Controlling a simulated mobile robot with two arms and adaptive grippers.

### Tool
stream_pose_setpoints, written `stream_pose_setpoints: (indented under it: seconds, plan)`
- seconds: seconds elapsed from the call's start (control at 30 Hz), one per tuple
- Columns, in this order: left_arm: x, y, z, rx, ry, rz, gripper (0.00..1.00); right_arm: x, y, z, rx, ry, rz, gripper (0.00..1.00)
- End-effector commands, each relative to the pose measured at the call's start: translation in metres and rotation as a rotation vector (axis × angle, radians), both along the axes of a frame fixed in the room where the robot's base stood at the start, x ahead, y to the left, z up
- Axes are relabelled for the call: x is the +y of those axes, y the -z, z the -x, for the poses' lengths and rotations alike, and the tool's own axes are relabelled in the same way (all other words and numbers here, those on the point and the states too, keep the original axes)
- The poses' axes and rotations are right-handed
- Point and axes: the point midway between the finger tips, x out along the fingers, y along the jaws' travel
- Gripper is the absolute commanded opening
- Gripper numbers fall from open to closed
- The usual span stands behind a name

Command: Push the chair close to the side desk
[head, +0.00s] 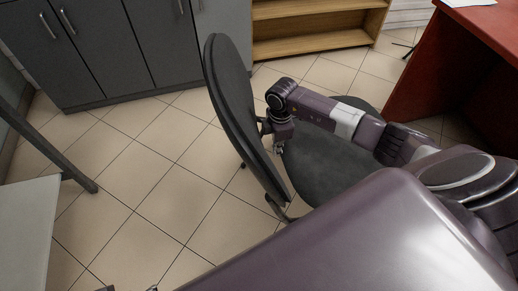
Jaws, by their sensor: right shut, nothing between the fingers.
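The chair (232,105) stands in the middle of the head view, its dark backrest to the left and its grey seat (325,165) to the right. My right arm reaches over the seat. My right gripper (279,149) is small, shut and empty, at the seat side of the backrest; I cannot tell whether it touches it. A red desk (458,55) stands at the upper right. A light-topped desk (28,225) with a dark leg shows at the left edge. Small dark bits at the bottom edge may be my left gripper; its fingers cannot be made out.
Grey cabinets (95,45) line the back left, and a wooden shelf (310,42) stands at the back. The tiled floor (160,180) between the chair and the light-topped desk is clear. My own body hides the lower right.

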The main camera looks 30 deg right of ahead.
Motion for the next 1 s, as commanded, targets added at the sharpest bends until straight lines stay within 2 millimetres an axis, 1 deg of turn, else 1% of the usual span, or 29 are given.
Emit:
stream_pose_setpoints:
  seconds: [0.03,0.17,0.27,0.37,0.4,0.43,0.5,0.6,0.73,0.83,1.0]
  plan:
    - [-0.001,0.005,-0.002,0.01,0.001,0.0,0.6,-0.024,-0.005,0.006,0.008,0.009,0.018,0.0]
    - [-0.002,0.029,-0.008,0.021,0.002,0.0,0.6,-0.044,-0.003,0.012,0.005,0.007,0.013,0.0]
    - [-0.003,0.046,-0.011,0.029,0.003,-0.001,0.6,-0.065,-0.003,0.017,0.006,0.008,0.014,0.0]
    - [-0.004,0.063,-0.013,0.038,0.005,-0.001,0.6,-0.091,-0.003,0.024,0.009,0.009,0.017,0.0]
    - [-0.004,0.07,-0.013,0.041,0.006,-0.001,0.6,-0.103,-0.003,0.028,0.009,0.01,0.02,0.0]
    - [-0.004,0.075,-0.013,0.043,0.006,-0.001,0.6,-0.112,-0.003,0.03,0.009,0.01,0.019,0.0]
    - [-0.005,0.084,-0.014,0.045,0.007,-0.001,0.6,-0.131,-0.003,0.035,0.009,0.009,0.019,0.0]
    - [-0.005,0.09,-0.014,0.047,0.007,-0.001,0.6,-0.154,-0.002,0.041,0.009,0.007,0.017,0.0]
    - [-0.005,0.092,-0.014,0.047,0.008,0.0,0.6,-0.172,-0.001,0.045,0.007,0.005,0.014,0.0]
    - [-0.005,0.093,-0.014,0.047,0.008,-0.001,0.6,-0.177,-0.001,0.046,0.005,0.003,0.013,0.0]
    - [-0.005,0.093,-0.014,0.047,0.008,-0.001,0.6,-0.178,-0.001,0.047,0.006,0.004,0.015,0.0]
